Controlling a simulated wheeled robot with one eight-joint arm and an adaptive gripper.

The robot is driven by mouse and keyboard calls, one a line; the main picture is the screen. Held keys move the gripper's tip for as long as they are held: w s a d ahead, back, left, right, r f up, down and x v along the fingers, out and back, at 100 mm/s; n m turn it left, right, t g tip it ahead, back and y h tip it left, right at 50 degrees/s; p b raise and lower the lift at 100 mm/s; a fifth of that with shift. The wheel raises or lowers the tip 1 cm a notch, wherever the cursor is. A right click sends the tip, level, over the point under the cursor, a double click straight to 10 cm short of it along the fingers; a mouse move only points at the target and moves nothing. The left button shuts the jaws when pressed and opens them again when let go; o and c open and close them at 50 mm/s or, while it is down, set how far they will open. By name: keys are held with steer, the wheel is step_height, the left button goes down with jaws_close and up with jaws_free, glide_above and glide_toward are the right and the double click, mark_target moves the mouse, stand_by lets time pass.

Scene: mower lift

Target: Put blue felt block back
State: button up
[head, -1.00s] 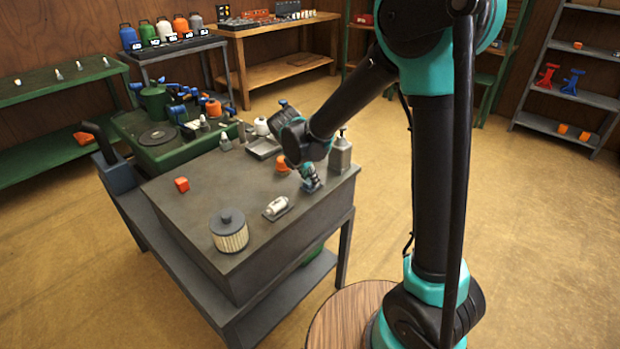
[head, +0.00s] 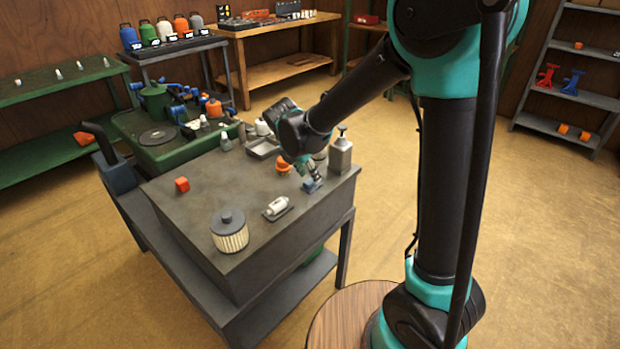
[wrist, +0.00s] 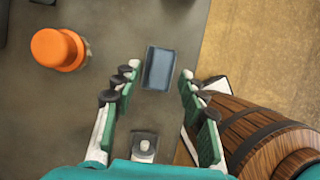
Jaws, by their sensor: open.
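The blue felt block (head: 311,185) lies on the grey bench top (head: 205,205), near its right edge. In the wrist view the block (wrist: 160,68) is a small dark blue rectangle just beyond and between my fingertips. My gripper (wrist: 157,82) is open, with one green-padded finger on each side and nothing held. In the head view my gripper (head: 308,172) points down close over the block. I cannot tell the exact height of the fingertips above the bench.
An orange-capped item (wrist: 58,50) stands left of my gripper. A grey pump bottle (head: 340,156) stands close by on the bench.

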steer(key=v, duration=0.9)
steer(key=s+d+f+m+y, duration=0.1)
steer(key=s+d+f+m, duration=0.15)
steer(key=d+m, duration=0.45)
steer(key=s+d+f+m, duration=0.25)
steer(key=d+m, duration=0.35)
steer(key=d, duration=0.3)
steer(key=s+d+f+m+y, duration=0.1)
steer(key=s+d+f+m, duration=0.6)
steer(key=m, duration=0.8)
steer(key=s+d, duration=0.3)
steer(key=shift+s+d+f+t+y, duration=0.2)
steer(key=shift+s+d+t+y, duration=0.05)
steer(key=shift+d+t+y, duration=0.15)
